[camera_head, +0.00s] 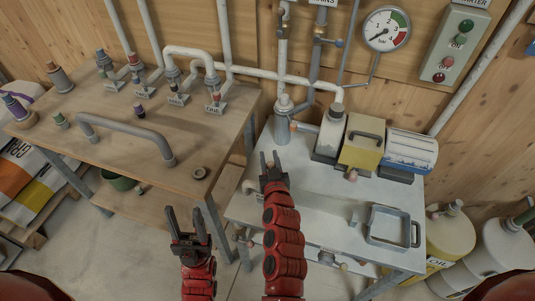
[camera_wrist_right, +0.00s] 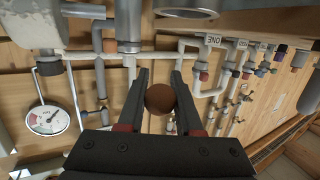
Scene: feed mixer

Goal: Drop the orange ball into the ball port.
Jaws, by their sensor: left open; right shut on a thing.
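The orange ball (camera_wrist_right: 160,98) shows brownish orange in the right wrist view, between the two dark fingers of my right gripper (camera_wrist_right: 160,85). In the head view my right gripper (camera_head: 270,160) is over the left part of the grey bench, and the ball is too small to make out there. My left gripper (camera_head: 188,225) is open and empty, low in front of the gap between the two tables. No part is clearly marked as the ball port. A round metal rim (camera_wrist_right: 186,13) shows at the top of the right wrist view; I cannot tell whether it is the port.
The grey bench (camera_head: 300,215) carries a bottle-like canister (camera_head: 331,133), a yellow box (camera_head: 362,142), a blue-white drum (camera_head: 410,150) and a square metal frame (camera_head: 393,227). A vertical pipe (camera_head: 283,128) stands behind my right gripper. The wooden table (camera_head: 90,105) holds fittings and a bent grey pipe (camera_head: 125,130).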

